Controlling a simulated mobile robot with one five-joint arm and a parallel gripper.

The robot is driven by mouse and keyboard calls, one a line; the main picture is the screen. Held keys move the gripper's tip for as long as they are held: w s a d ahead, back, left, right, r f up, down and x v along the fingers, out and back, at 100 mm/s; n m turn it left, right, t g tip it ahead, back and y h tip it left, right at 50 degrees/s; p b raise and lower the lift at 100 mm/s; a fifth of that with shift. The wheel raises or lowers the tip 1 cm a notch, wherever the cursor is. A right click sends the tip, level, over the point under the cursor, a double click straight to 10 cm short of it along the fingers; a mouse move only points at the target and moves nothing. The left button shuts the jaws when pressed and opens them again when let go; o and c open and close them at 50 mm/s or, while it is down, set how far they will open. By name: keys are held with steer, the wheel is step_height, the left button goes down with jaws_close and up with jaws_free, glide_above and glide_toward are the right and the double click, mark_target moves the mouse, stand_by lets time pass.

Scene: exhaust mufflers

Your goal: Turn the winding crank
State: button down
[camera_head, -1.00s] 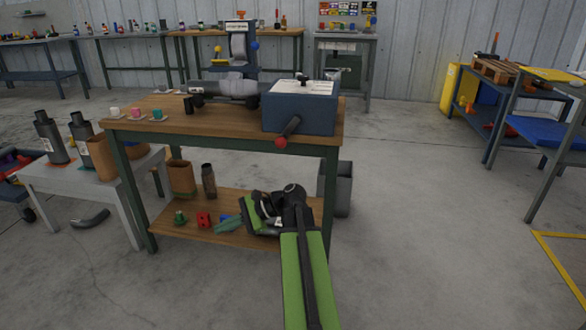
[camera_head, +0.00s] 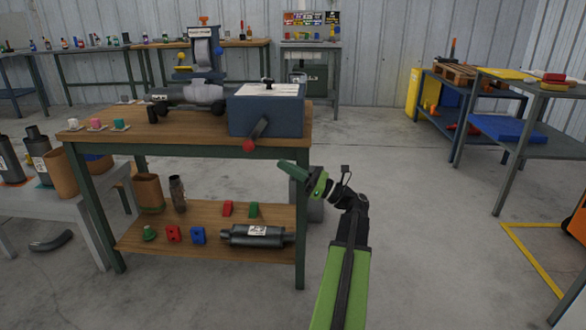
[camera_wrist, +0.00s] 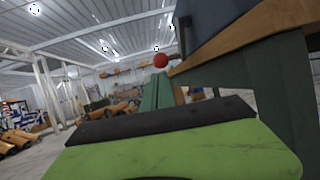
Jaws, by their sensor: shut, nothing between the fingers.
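The winding crank (camera_head: 256,135) is a dark arm with a red ball knob on the front of a blue-grey box (camera_head: 265,113), which stands at the right end of the wooden workbench (camera_head: 190,133). The crank arm slants down and left, its knob (camera_head: 249,145) just past the bench's front edge. In the wrist view the knob (camera_wrist: 160,60) shows ahead, above a green finger. My gripper (camera_head: 281,166) is shut and empty. It points left and slightly up, below and right of the knob in the head view, apart from it.
The bench's lower shelf (camera_head: 140,240) holds a muffler (camera_head: 256,236) and several small coloured blocks. A muffler assembly (camera_head: 185,95) lies on the bench left of the box. A grey bin (camera_head: 311,207) stands behind my gripper.

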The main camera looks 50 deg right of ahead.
mark_target(256, 134)
steer(key=p+x, duration=0.2)
steer(key=x, duration=0.6)
steer(key=shift+p, duration=0.3)
